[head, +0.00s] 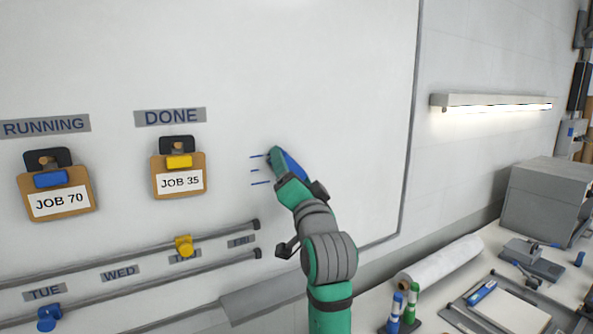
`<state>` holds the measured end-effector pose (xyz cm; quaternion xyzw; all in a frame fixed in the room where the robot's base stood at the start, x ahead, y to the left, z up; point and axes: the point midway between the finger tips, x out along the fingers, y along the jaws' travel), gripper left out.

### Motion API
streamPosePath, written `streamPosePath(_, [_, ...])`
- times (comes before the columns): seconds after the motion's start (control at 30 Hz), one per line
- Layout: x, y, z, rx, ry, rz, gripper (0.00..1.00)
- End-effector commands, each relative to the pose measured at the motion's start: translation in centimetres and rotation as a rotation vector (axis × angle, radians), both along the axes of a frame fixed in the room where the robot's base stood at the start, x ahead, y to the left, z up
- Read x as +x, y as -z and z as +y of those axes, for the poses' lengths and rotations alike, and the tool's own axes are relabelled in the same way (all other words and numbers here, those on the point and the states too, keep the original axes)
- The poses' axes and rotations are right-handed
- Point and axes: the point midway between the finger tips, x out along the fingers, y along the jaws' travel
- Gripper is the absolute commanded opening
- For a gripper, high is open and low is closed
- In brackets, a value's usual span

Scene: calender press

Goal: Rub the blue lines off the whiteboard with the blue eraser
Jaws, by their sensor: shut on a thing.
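The whiteboard (330,60) fills the left and middle of the head view. Several short blue lines (258,170) show on it, just left of my gripper, and my gripper may hide part of them. My gripper (283,160) is at the board, shut on the blue eraser (293,164). Only a blue strip of the eraser shows, the rest being hidden behind my gripper. The eraser is at or very near the board face; I cannot tell if it touches.
Clipboards JOB 70 (58,203) and JOB 35 (180,182) hang on the board to the left. Rails (120,262) run below. A bench at the lower right holds a white roll (441,263), markers (410,303) and a grey machine (545,200). The board right of my gripper is clear.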

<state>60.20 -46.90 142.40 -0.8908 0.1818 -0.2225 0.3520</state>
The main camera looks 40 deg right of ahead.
Motion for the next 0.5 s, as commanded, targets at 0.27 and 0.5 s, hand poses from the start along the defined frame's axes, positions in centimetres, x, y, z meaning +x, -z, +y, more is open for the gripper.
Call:
streamPosePath(0.27, [0.7,0.0,2.1,0.000,-0.004,-0.001,0.56])
streamPosePath(0.5, [1.0,0.0,3.0,-0.001,-0.002,0.000,0.56])
